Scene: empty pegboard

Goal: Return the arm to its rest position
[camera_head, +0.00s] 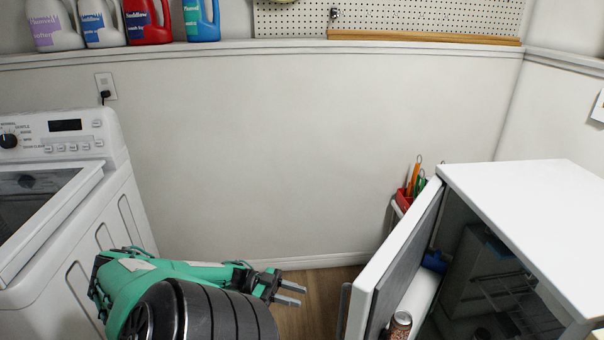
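My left gripper (289,292) is at the lower middle, at the end of my green and black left arm. Its two grey fingers point right and stand apart, with nothing seen between them. It is over the wooden floor, left of the open door of a white cabinet, and does not touch the door. My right gripper is out of view.
A white washing machine (140,215) stands at left. A white cabinet (540,205) with its door (400,250) open stands at right. A red holder (403,199) with tools is behind it. Several detergent jugs (148,22) and a pegboard (430,18) are above.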

